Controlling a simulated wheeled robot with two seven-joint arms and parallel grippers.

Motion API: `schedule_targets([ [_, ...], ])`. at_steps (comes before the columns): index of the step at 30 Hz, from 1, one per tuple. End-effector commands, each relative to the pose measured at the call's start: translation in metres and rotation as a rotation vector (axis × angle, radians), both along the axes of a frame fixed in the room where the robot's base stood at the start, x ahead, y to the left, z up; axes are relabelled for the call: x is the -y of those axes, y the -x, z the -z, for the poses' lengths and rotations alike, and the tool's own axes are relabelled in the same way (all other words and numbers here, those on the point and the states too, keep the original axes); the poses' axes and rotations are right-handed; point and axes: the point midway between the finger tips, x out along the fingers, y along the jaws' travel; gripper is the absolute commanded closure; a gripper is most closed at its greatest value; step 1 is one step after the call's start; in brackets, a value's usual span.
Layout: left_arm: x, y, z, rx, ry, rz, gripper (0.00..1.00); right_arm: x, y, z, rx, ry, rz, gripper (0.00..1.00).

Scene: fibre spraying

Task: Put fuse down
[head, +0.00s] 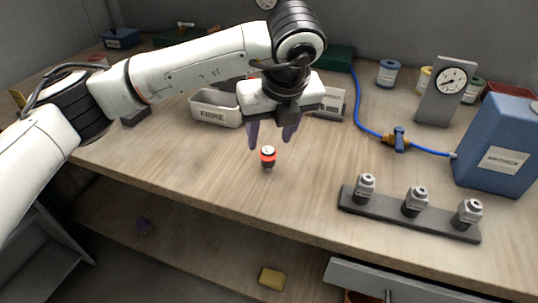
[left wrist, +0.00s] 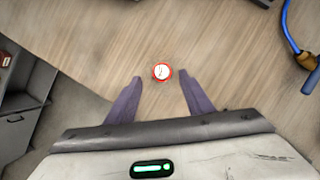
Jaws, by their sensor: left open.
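The fuse (head: 268,157) is a small cylinder with a red band and a white top. It stands upright on the wooden table (head: 200,165), a little back from the front edge. In the left wrist view the fuse (left wrist: 162,72) shows from above as a red ring around a white face. My left gripper (head: 271,143) is open, its purple fingers pointing down just behind and above the fuse. In the left wrist view the fingers (left wrist: 160,80) lie to either side of the fuse with gaps, not touching it. My right gripper is not in view.
A dark rack (head: 385,211) with several grey fittings stands at right. A blue container (head: 500,150) with a blue hose and valve (head: 398,139) is behind it. A white bin (head: 212,108) labelled FIBRE stands behind left. The table left of the fuse is clear.

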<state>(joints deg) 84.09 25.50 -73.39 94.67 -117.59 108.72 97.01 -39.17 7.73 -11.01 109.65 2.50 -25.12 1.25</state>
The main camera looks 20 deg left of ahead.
Motion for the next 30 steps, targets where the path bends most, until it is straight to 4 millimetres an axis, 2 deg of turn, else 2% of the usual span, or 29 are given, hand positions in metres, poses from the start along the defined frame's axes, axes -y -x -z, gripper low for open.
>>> schedule_targets([
  [8,-0.005,-0.008,0.023,-0.004,0.002,0.002,0.53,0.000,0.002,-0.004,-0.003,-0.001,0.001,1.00],
  [16,-0.011,-0.020,0.059,-0.004,0.003,0.003,0.53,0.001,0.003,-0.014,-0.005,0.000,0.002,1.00],
  [25,-0.013,-0.022,0.067,-0.002,0.004,0.004,0.53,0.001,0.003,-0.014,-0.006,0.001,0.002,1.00],
  [26,-0.013,-0.022,0.067,-0.002,0.004,0.004,0.54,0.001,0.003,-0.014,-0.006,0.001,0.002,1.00],
  [30,-0.013,-0.022,0.066,-0.002,0.004,0.004,0.78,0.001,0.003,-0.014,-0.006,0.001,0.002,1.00],
])
